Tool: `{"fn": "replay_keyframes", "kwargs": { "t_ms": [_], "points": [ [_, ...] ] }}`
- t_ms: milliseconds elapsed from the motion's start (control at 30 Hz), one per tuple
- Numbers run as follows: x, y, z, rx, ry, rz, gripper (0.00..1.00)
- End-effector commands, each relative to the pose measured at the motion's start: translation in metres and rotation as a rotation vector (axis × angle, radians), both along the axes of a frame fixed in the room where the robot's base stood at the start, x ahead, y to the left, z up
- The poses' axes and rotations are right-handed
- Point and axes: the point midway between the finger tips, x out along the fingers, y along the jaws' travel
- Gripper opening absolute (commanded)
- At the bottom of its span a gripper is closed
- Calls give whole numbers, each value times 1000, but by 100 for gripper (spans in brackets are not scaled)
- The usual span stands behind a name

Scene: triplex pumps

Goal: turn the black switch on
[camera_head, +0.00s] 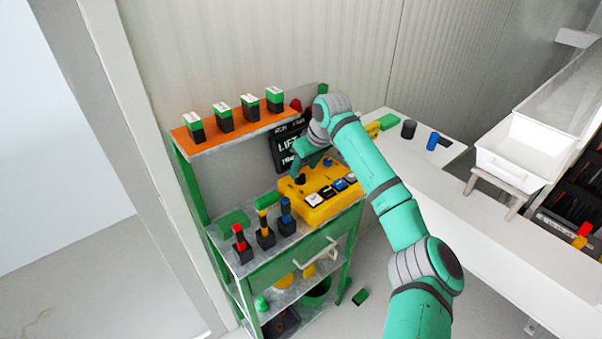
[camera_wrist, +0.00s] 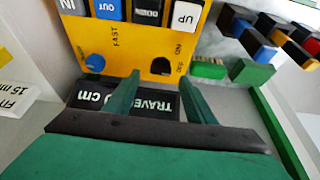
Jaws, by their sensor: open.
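The yellow control box (camera_head: 318,205) stands on the green cart's top; it fills the upper part of the wrist view (camera_wrist: 128,50). The black switch (camera_wrist: 160,66) is a round knob on the box's near edge in the wrist view, beside the ON and OFF lettering. In the head view it shows as a small dark knob (camera_head: 300,179). My gripper (camera_wrist: 159,77) is open, with its two green fingertips on either side of the black switch in the picture. I cannot tell whether they touch it. A blue knob (camera_wrist: 95,63) sits to its left.
Push buttons line the box, including a white UP button (camera_wrist: 186,15). A black display (camera_head: 286,143) stands behind the box. Red, yellow and blue-topped black blocks (camera_head: 264,237) stand left of the box. An orange shelf (camera_head: 235,134) holds several green-and-black blocks. A white table is at right.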

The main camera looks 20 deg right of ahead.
Motion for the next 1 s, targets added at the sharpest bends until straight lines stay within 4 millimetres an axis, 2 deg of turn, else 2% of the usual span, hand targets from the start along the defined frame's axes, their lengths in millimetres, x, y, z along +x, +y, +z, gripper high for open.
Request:
{"fn": "replay_keyframes", "kwargs": {
  "t_ms": [100,300,633,667,800,833,1000],
  "points": [
    [6,3,-17,1,1,-1,50],
    [13,5,-33,1,0,-1,50],
    [14,6,-36,1,0,0,50],
    [14,6,-36,1,0,0,48],
    [14,5,-36,1,-1,0,14],
    [14,5,-36,1,-1,0,9],
    [14,5,-36,0,-1,2,9]
  ]
}}
